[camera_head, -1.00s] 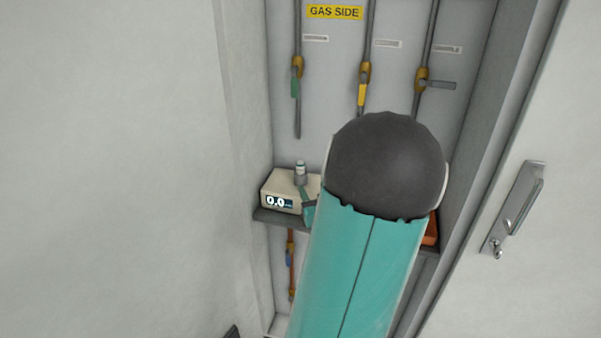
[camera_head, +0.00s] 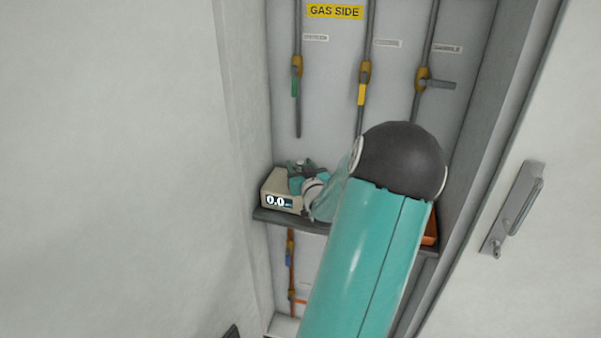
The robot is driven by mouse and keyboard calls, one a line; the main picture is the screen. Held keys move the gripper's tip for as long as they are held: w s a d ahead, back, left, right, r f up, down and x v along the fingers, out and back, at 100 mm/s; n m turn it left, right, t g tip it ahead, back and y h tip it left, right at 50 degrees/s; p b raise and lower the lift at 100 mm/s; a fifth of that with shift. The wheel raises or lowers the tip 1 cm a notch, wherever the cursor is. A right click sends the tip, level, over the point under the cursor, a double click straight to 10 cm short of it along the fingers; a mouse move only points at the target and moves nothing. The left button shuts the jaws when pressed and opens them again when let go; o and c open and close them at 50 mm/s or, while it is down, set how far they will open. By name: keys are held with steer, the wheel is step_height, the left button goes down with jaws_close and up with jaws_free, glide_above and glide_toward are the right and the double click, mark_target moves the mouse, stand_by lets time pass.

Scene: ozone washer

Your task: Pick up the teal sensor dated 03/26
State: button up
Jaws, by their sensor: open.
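My gripper (camera_head: 308,177) is at the shelf, over the top of a beige meter box with a 0.0 display (camera_head: 279,202). It looks small and partly turned away, with its jaws open. A small grey fitting with a pale cap (camera_head: 302,163) stands at the box's top, mostly hidden behind the gripper. I cannot tell whether the fingers are around it or only in front of it. No date 03/26 can be read, and I cannot pick out a teal sensor apart from the teal parts of my gripper and arm.
The dark shelf (camera_head: 262,216) sits in a narrow cabinet recess. An orange thing (camera_head: 430,230) on its right is mostly hidden by my arm. Pipes with a green-handled valve (camera_head: 296,70) and a yellow-handled valve (camera_head: 363,80) hang above. A door with a handle (camera_head: 512,210) stands at right.

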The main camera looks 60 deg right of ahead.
steer(key=shift+c, duration=0.2)
jaws_close()
steer(key=shift+r, duration=0.15)
steer(key=shift+r, duration=0.6)
steer(key=s+a+r, duration=0.7)
steer(key=a+r, duration=0.4)
steer(key=a, duration=0.1)
steer(key=shift+r, duration=0.25)
